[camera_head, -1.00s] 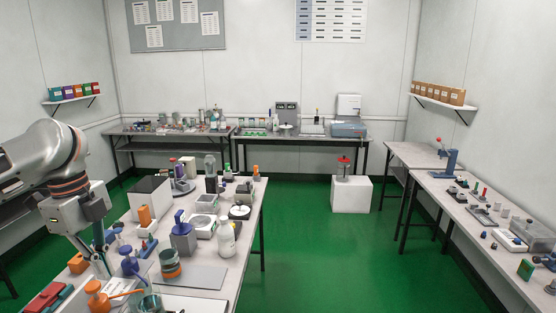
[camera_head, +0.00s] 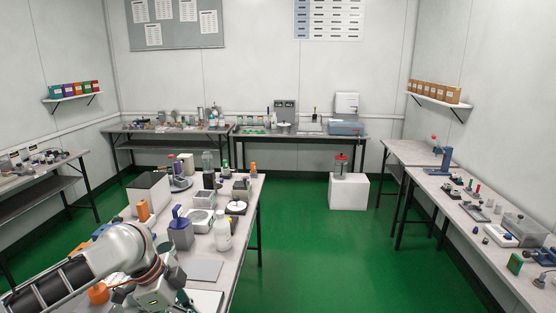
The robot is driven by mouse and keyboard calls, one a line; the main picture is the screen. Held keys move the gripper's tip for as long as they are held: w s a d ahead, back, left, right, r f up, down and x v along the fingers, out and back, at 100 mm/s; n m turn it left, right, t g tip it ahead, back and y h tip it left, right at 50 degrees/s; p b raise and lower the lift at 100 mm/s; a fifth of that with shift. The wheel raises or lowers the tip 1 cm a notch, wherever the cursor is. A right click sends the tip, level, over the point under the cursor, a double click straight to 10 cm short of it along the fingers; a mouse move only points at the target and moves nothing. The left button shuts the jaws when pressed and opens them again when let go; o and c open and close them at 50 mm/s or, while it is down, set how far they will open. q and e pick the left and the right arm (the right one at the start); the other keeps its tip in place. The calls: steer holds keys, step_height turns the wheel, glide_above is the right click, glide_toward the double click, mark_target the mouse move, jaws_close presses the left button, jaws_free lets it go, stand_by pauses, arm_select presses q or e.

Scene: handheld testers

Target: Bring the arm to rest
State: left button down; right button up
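My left arm reaches in from the lower left over the near end of the central bench (camera_head: 205,271). Its wrist and the housing of my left gripper (camera_head: 160,294) are low at the bottom edge of the view. The fingers are not clearly seen, so I cannot tell whether they are open or shut or hold anything. The arm hides much of the bench's near left part. My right arm and gripper are not in view.
Near the arm stand a blue-topped grey container (camera_head: 181,234), a white bottle (camera_head: 222,236) and an orange-topped item (camera_head: 97,293). A white box (camera_head: 149,193) stands farther back. Side benches line the walls. The green floor (camera_head: 340,260) right of the bench is clear.

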arm_select(q)
steer(key=s+d+f+n+t+h, duration=0.1)
steer(key=s+d+f+n+t, duration=0.2)
steer(key=f, duration=0.4)
steer(key=s+d+f+n+t+h, duration=0.1)
steer(key=d+f+n+t+h, duration=0.1)
steer(key=d+f+n, duration=0.35)
steer(key=s+a+f+n+t+y, duration=0.2)
steer(key=s+a+f, duration=0.3)
steer(key=s, duration=0.3)
steer(key=s+a+f+n+t+y, duration=0.1)
steer(key=s+a+f+n+y, duration=0.1)
steer(key=s+a+f, duration=0.4)
step_height(320, 180, down, 2)
steer(key=shift+s+a+t+y, duration=0.2)
steer(key=shift+s+t+y, duration=0.2)
steer(key=shift+s+y, duration=0.55)
steer(key=shift+s+h, duration=0.2)
steer(key=shift+h, duration=0.05)
